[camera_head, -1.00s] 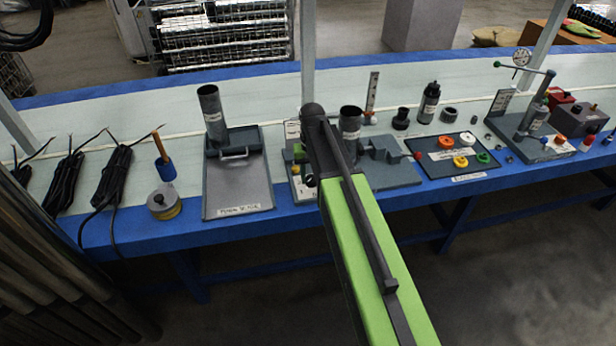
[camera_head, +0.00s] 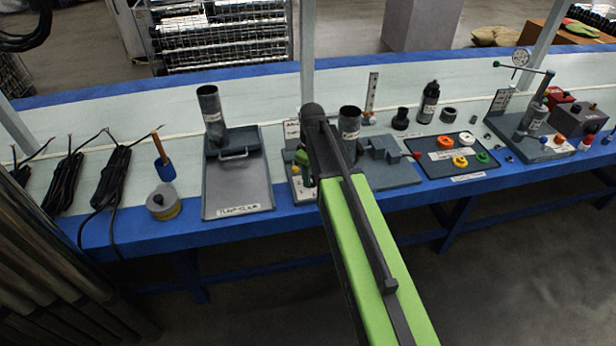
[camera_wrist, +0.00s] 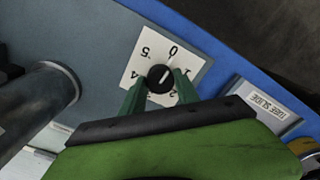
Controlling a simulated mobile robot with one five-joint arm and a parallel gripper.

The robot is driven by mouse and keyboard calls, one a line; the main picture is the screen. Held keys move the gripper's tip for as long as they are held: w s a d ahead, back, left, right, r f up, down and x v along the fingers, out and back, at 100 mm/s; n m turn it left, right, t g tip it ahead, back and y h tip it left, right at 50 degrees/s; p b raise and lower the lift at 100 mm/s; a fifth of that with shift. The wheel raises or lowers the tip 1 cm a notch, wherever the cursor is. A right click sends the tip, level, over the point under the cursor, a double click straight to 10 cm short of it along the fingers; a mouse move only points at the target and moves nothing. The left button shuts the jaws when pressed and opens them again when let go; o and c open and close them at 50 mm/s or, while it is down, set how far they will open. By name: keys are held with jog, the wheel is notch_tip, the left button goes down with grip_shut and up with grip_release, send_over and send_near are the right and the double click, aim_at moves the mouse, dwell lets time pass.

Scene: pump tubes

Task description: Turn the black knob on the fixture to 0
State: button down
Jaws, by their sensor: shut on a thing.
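The black knob (camera_wrist: 159,78) sits on a white dial card with numbers around it in the wrist view. The 0 (camera_wrist: 174,50) is at the card's top, with 5 to its left and 1 to its right. My gripper (camera_wrist: 160,82) has its green fingers on either side of the knob, shut on it. A pale mark on the knob slants up and right, roughly between 0 and 1; its exact heading is hard to tell. In the head view my gripper (camera_head: 304,160) is over the fixture (camera_head: 297,188), and my arm hides the knob.
In the wrist view a dark tube (camera_wrist: 32,98) stands left of the dial card and a label plate (camera_wrist: 268,102) lies to the right. In the head view a tray with a tube (camera_head: 238,195) is left of the fixture, and a grey block fixture (camera_head: 395,175) is right.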

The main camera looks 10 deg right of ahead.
jog(key=shift+w+n, duration=0.1)
jog(key=shift+n, duration=0.4)
jog(key=c, duration=0.9)
grip_release()
jog(key=shift+r, duration=0.1)
notch_tip(320, 180, up, 17)
jog(key=p, duration=1.7)
jog(key=shift+a+r, duration=0.1)
